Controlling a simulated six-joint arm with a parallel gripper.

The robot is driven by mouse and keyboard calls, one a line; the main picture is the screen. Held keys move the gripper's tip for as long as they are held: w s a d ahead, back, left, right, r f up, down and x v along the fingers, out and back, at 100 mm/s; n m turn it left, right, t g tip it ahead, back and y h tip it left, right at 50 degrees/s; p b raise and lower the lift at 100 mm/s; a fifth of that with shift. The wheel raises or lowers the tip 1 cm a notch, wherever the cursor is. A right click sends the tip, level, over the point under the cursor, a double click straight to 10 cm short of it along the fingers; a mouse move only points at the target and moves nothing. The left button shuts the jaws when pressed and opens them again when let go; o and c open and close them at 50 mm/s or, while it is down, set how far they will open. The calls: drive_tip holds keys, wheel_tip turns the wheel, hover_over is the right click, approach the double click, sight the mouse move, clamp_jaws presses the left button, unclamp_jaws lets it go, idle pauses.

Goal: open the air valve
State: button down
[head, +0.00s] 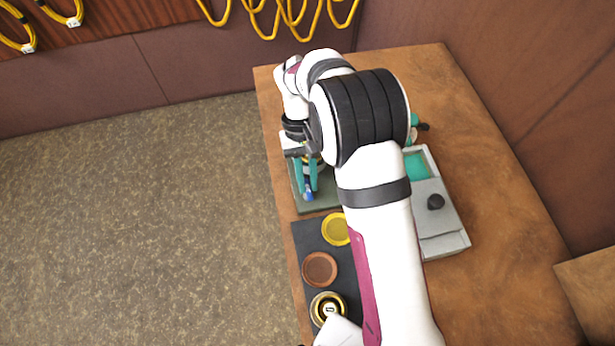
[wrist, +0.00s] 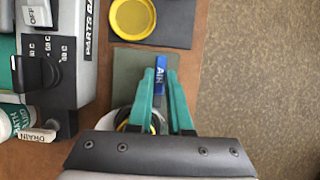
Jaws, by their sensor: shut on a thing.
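The air valve's blue lever, lettered "AIR", shows in the wrist view (wrist: 160,78) and as a small blue piece in the head view (head: 308,196). My gripper (wrist: 162,88) has its two green fingers on either side of the lever, shut on it. In the head view my gripper (head: 307,178) points down over the dark green mat (head: 318,207) at the table's left edge. The valve body is mostly hidden behind my fingers and palm; part of a pale round thing with a yellow and black ring shows behind the fingers.
The grey parts bath (head: 440,215), with a dial (wrist: 45,73) and an OFF switch (wrist: 36,14), stands to the right of the mat in the head view. A dark mat holds a yellow dish (head: 336,229), a brown dish (head: 320,269) and a round brass-rimmed piece (head: 328,308).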

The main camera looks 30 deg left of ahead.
idle(0.3)
drive_tip(key=c, duration=0.8)
unclamp_jaws()
drive_tip(key=shift+c, duration=0.2)
drive_tip(key=v, duration=1.5)
drive_tip(key=shift+w+r, duration=0.25)
drive_tip(key=shift+r, duration=0.1)
drive_tip(key=shift+a, duration=0.1)
